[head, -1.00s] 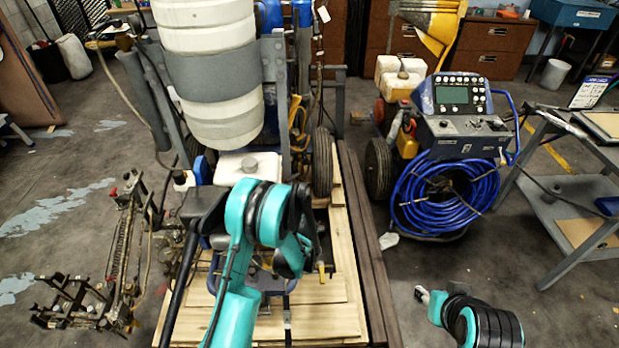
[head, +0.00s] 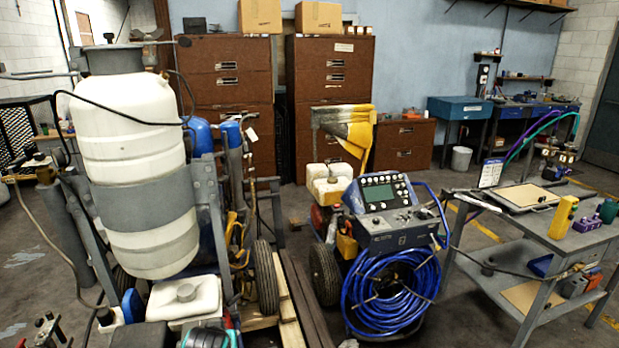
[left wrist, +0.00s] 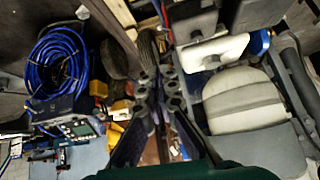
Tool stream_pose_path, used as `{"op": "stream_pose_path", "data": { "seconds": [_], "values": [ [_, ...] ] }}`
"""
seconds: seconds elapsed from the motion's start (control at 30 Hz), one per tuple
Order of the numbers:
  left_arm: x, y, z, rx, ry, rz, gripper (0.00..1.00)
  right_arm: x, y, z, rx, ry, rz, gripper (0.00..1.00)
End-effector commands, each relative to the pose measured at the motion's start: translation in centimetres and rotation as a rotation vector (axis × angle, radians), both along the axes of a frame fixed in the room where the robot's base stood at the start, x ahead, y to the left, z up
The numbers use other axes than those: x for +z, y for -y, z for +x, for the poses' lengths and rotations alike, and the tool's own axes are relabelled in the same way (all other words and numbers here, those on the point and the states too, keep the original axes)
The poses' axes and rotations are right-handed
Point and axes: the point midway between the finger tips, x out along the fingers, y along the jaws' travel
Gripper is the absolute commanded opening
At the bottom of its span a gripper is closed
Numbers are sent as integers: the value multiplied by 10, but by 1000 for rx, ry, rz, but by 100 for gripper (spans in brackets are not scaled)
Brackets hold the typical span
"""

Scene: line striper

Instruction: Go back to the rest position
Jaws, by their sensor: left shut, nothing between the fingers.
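The line striper with its large white tank (head: 140,130) and grey band stands at the left in the head view. The tank also shows at the right in the left wrist view (left wrist: 232,95). My left gripper (left wrist: 160,85) is in the left wrist view, its fingers together and nothing between them. The striper's parts lie behind the fingers; I cannot tell the gap. In the head view only a bit of my teal and black left arm shows at the bottom edge. My right gripper is in neither current view.
A machine with a blue hose coil (head: 388,290) stands right of the striper. A grey metal cart (head: 560,243) is at the right. Brown drawer cabinets (head: 330,95) line the back wall. Open floor shows between the cart and the cabinets.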

Motion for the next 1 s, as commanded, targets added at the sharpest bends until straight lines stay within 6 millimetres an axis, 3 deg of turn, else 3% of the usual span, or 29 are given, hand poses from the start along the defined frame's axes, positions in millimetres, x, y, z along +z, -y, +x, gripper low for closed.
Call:
{"op": "stream_pose_path", "data": {
  "seconds": [0.03,0.2,0.4,0.6,1.0],
  "values": [
    [6,2,-22,-16,-12,-5,0,0,0,0,0,0,0,40],
    [17,12,-88,-89,-48,-21,0,0,0,0,0,0,0,40],
    [12,23,-143,-156,-75,-37,0,0,0,0,0,0,0,40],
    [8,27,-163,-184,-85,-43,0,0,0,0,0,0,0,40],
    [8,28,-164,-186,-85,-43,0,0,0,0,0,0,0,40]
  ]
}}
